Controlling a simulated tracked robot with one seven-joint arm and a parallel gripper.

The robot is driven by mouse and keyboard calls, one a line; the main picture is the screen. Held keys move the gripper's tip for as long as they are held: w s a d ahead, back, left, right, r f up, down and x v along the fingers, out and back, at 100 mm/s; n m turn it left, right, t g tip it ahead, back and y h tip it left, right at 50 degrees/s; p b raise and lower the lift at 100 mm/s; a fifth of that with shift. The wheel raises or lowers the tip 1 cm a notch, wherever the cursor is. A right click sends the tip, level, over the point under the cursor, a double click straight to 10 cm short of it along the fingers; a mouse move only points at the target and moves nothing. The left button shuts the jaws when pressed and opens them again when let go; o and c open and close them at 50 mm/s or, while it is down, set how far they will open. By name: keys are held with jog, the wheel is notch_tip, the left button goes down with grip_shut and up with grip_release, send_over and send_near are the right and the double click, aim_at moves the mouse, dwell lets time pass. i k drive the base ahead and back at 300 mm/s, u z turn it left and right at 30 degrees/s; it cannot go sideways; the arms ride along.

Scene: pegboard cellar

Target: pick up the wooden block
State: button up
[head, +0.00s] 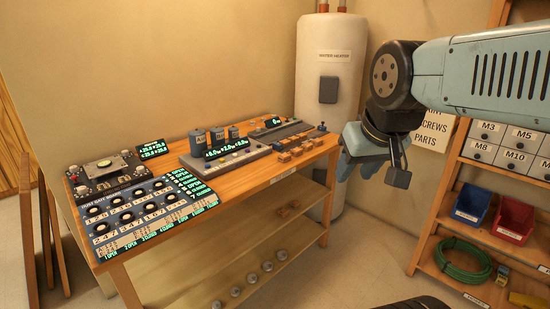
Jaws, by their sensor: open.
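Several small wooden blocks (297,152) sit in a row along the front right edge of the wooden workbench (250,195), in front of a grey device. They are small in the picture, and I cannot tell which one the task means. My gripper (373,174) hangs at the end of the arm, to the right of the bench's right end in the picture. Its jaws are open, with nothing visible between them. It is apart from the blocks.
A grey panel with displays (232,150) bears dark cylinders; a dial board (120,209) covers the bench's left. A water heater (330,65) stands behind. At right, shelving holds drawers, a blue bin (472,202), a red bin (513,220) and a green hose (462,260).

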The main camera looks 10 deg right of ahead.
aim_at(284, 157)
jog(key=u, duration=0.05)
jog(key=i, duration=0.95)
jog(key=z, duration=0.1)
